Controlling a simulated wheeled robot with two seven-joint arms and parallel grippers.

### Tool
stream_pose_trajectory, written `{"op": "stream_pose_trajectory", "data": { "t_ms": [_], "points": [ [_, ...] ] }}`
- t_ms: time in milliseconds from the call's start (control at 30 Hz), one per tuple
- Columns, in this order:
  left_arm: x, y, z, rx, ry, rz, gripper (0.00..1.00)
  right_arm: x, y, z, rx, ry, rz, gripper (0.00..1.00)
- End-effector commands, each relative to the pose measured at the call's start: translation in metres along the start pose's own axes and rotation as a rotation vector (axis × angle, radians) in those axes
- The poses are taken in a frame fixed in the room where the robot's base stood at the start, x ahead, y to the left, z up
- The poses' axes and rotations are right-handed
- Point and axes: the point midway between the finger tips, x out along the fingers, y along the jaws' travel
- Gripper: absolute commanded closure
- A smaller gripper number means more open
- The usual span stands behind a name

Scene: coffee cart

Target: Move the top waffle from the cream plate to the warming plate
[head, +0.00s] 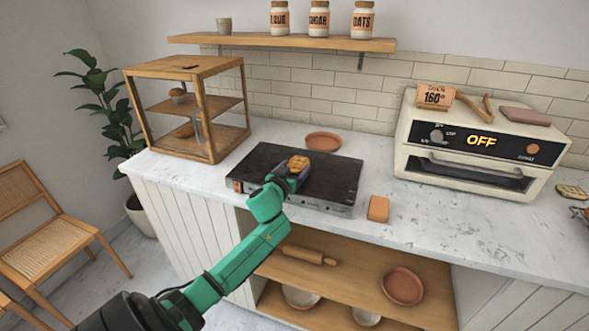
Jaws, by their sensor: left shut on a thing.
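A golden-brown waffle (299,162) is at the tip of my left gripper (294,169), which is shut on it. The gripper and waffle are over the black warming plate (335,173), a dark flat slab on the marble counter. I cannot tell whether the waffle touches the slab. The gripper hides part of the waffle and of the slab's middle. I do not see a cream plate in this view. My right gripper is not in view.
A terracotta plate (322,141) lies behind the slab. An orange block (378,208) lies to its right. A wooden display case (243,105) stands at left, an oven (475,150) at right. A waffle-like piece (571,191) lies at the far right edge. Counter right of the slab is mostly clear.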

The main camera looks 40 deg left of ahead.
Motion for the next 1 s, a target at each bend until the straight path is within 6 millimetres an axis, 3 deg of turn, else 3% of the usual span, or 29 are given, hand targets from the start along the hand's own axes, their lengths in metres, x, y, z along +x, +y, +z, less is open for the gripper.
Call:
{"op": "stream_pose_trajectory", "data": {
  "t_ms": [33, 67, 100, 467, 667, 1000],
  "points": [
    [0.001, 0.0, 0.003, -0.001, 0.0, 0.0, 0.82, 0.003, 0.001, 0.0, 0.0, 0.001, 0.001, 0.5],
    [0.001, 0.0, 0.003, -0.001, 0.0, 0.0, 0.15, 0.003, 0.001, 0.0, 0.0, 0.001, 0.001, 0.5],
    [0.0, 0.0, 0.002, -0.001, 0.0, 0.0, 0.0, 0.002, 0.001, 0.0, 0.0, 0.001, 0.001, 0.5],
    [-0.004, 0.001, -0.001, -0.001, 0.0, 0.001, 0.0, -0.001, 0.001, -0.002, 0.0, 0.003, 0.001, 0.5],
    [-0.035, 0.001, 0.0, -0.001, -0.002, 0.002, 0.0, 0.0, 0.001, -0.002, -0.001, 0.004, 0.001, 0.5],
    [-0.11, 0.0, 0.001, -0.002, -0.002, 0.001, 0.0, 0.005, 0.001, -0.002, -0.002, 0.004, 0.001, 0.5]
  ]
}}
